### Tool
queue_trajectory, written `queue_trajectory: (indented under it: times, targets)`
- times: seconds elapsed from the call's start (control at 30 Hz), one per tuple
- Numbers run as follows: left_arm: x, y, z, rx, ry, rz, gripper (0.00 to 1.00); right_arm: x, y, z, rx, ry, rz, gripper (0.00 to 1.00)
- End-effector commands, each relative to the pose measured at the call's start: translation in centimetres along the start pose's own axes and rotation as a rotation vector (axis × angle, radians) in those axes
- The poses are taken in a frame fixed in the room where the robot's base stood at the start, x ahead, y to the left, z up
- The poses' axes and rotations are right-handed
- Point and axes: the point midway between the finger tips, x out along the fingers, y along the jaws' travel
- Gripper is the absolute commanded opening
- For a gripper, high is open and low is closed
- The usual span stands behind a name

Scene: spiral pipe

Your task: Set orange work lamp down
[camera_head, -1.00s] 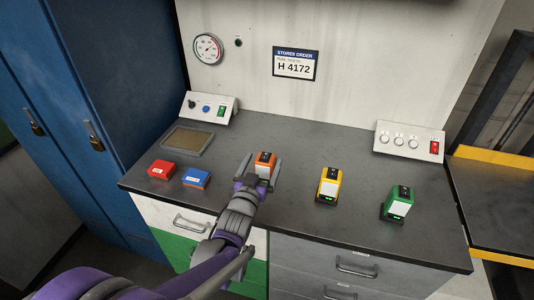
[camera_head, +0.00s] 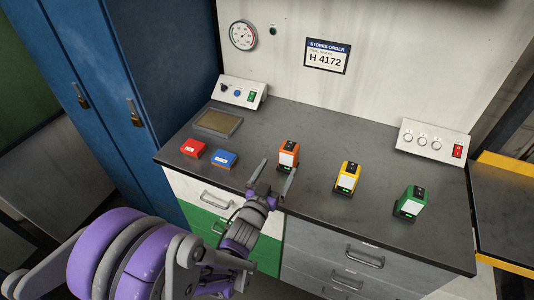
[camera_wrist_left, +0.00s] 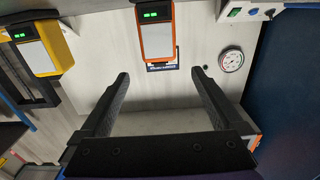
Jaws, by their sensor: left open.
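The orange work lamp (camera_head: 288,155) stands upright on the dark worktop, left of the yellow lamp. My left gripper (camera_head: 273,178) is open and empty in front of the lamp, near the worktop's front edge, with its fingers apart from it. In the left wrist view the orange lamp (camera_wrist_left: 157,32) shows beyond and between the two spread fingers (camera_wrist_left: 163,95), with green lights lit. My right gripper is not in view.
A yellow lamp (camera_head: 346,178) and a green lamp (camera_head: 410,203) stand to the right. Red (camera_head: 193,147) and blue (camera_head: 224,159) boxes and a shallow tray (camera_head: 217,123) are at left. Control boxes (camera_head: 242,92) and (camera_head: 433,140) sit at the back; the worktop middle is clear.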

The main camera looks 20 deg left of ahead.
Motion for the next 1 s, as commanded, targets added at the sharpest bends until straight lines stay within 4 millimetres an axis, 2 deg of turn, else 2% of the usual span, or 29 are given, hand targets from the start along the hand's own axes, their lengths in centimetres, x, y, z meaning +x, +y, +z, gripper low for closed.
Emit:
queue_trajectory:
  times: [0.3,0.53,0.8,1.0]
  targets:
    - [4.6,0.3,0.0,0.001,0.000,0.005,1.00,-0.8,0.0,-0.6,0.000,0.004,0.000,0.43]
    - [6.4,0.2,-0.1,0.000,0.001,0.005,1.00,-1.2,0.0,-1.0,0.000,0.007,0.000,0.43]
    - [10.2,0.2,-0.4,0.002,0.001,0.004,1.00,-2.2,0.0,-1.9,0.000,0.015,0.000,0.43]
    - [10.7,0.2,-0.3,0.002,0.000,0.004,1.00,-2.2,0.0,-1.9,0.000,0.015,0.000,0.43]
